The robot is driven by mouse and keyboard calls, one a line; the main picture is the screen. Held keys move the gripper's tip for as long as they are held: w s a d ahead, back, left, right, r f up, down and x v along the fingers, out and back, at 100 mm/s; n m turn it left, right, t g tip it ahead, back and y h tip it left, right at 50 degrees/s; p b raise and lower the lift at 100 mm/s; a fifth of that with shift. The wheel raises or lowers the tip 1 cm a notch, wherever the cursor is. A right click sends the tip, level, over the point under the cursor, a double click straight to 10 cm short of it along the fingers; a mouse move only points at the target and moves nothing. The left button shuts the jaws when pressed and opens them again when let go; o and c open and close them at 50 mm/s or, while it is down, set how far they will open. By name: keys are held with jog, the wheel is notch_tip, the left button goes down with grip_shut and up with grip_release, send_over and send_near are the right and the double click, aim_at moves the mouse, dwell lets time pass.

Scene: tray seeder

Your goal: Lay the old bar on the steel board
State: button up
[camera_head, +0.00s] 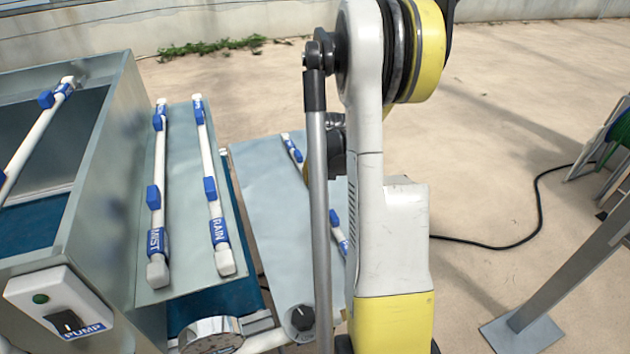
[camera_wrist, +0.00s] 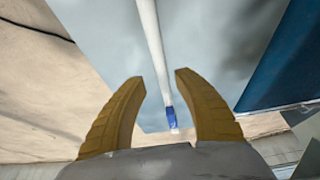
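A white bar with blue fittings (camera_head: 292,150) lies slantwise on a grey steel board (camera_head: 272,215) in the middle of the head view. The fingers are spread, with a gap on each side of the bar. The gripper is mostly hidden behind my arm in the head view.
Bars marked MIST (camera_head: 158,200) and RAIN (camera_head: 210,180) lie on a steel shelf to the left. Another white bar (camera_head: 38,135) is at the metal tank (camera_head: 100,170), which bears a PUMP switch box (camera_head: 58,302). A black cable (camera_head: 500,247) crosses the floor on the right.

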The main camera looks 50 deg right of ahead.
jog(key=shift+p+v, duration=0.4)
jog(key=shift+v, duration=1.55)
